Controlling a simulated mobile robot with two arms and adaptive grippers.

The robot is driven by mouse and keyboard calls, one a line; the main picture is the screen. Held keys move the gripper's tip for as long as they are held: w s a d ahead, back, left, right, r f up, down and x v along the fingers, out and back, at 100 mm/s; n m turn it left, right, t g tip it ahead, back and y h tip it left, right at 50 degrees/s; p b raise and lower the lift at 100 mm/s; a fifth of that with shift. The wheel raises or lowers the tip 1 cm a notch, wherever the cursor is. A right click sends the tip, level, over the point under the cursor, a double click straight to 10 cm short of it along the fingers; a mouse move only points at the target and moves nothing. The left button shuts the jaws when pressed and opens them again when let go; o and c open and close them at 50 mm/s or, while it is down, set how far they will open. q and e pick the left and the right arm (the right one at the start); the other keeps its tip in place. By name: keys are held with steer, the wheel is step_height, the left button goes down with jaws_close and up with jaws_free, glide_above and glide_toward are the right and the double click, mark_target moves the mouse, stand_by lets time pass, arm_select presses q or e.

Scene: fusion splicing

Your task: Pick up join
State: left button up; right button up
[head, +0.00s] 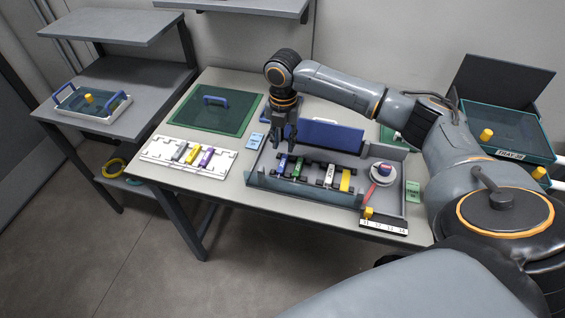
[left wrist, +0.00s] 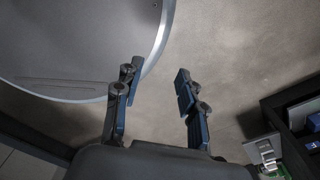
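No part is plainly marked as the join. Several small colored pieces stand in a row in the grey tray (head: 300,192): a blue one (head: 281,163), a green one (head: 298,167), a white one (head: 329,176) and a yellow one (head: 345,180). My right gripper (head: 285,146) points down over the tray's left part, just above the blue piece. Its two fingers look apart, with nothing clear between them. My left gripper (left wrist: 156,85) shows only in the left wrist view, open and empty above the floor.
A white plate (head: 162,160) with grey, yellow and purple pieces lies left of the tray. A blue panel (head: 325,135) stands behind the row. A red-and-white round part (head: 384,170) sits at the tray's right.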

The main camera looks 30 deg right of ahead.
mark_target(284, 160)
step_height(284, 160, down, 3)
steer(key=shift+w+d+f+p, duration=0.1)
steer(key=shift+w+f+p, duration=0.1)
steer(key=shift+p, duration=0.15)
step_height(284, 160, down, 3)
steer(key=shift+d+f, duration=0.1)
steer(key=shift+f, duration=0.3)
jaws_close()
arm_select(q)
steer(key=w, duration=0.1)
steer(key=w+r, duration=0.1)
steer(key=w, duration=0.1)
steer(key=shift+d+r, duration=0.1)
steer(key=shift+r, duration=0.1)
